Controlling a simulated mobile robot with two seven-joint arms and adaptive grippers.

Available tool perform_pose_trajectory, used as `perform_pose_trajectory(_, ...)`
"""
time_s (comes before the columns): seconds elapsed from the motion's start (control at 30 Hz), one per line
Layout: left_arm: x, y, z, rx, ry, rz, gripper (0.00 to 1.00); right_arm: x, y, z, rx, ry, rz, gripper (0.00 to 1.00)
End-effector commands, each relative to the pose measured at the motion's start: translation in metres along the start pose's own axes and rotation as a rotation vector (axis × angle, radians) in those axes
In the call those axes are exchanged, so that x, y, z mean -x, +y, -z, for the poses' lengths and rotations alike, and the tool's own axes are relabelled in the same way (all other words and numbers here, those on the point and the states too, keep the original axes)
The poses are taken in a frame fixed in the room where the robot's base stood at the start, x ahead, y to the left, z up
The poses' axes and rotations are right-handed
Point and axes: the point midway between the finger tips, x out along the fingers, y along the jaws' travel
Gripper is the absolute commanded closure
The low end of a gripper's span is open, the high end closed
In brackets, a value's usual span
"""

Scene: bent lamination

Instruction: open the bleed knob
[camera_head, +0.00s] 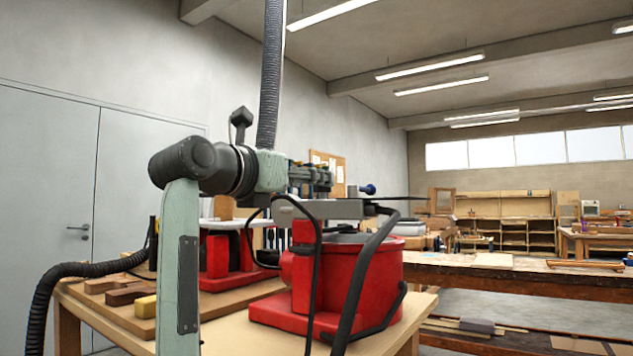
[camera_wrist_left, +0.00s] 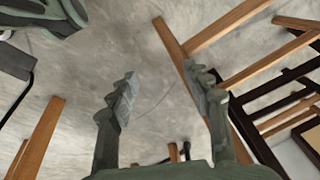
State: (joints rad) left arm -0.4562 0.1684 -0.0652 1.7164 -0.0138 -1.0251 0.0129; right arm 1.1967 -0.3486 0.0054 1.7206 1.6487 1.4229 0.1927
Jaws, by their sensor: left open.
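A small blue knob (camera_head: 368,189) shows in the head view, just above the red pump-like unit (camera_head: 345,275) on the workbench. I cannot tell for sure whether it is the bleed knob. My left arm rises in front of the bench and bends over toward the red unit. My left gripper (camera_wrist_left: 160,76) is open and empty in the left wrist view, with bare grey floor between its fingers. No knob shows in that view.
Dark hoses loop in front of the red unit. Wood blocks (camera_head: 125,294) lie on the bench (camera_head: 95,317) at left. A corrugated duct (camera_head: 271,75) hangs from above. The left wrist view shows wooden legs (camera_wrist_left: 165,35) around the floor.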

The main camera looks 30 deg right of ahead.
Motion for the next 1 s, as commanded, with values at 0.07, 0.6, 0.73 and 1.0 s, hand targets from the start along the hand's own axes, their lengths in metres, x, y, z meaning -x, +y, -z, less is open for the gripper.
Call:
perform_pose_trajectory(0.07, -0.007, 0.000, -0.008, -0.009, -0.011, 0.003, 0.50, -0.015, -0.001, -0.002, 0.002, -0.001, 0.004, 0.50)
perform_pose_trajectory(0.6, -0.034, 0.000, -0.035, -0.043, -0.037, 0.011, 0.50, -0.058, 0.000, 0.000, 0.001, 0.000, 0.000, 0.50)
perform_pose_trajectory(0.73, -0.034, 0.000, -0.035, -0.043, -0.037, 0.011, 0.50, -0.058, 0.000, 0.000, 0.002, 0.000, 0.000, 0.54)
perform_pose_trajectory(1.0, -0.034, 0.000, -0.035, -0.042, -0.037, 0.011, 0.50, -0.058, 0.000, 0.000, 0.002, 0.000, 0.000, 0.88)
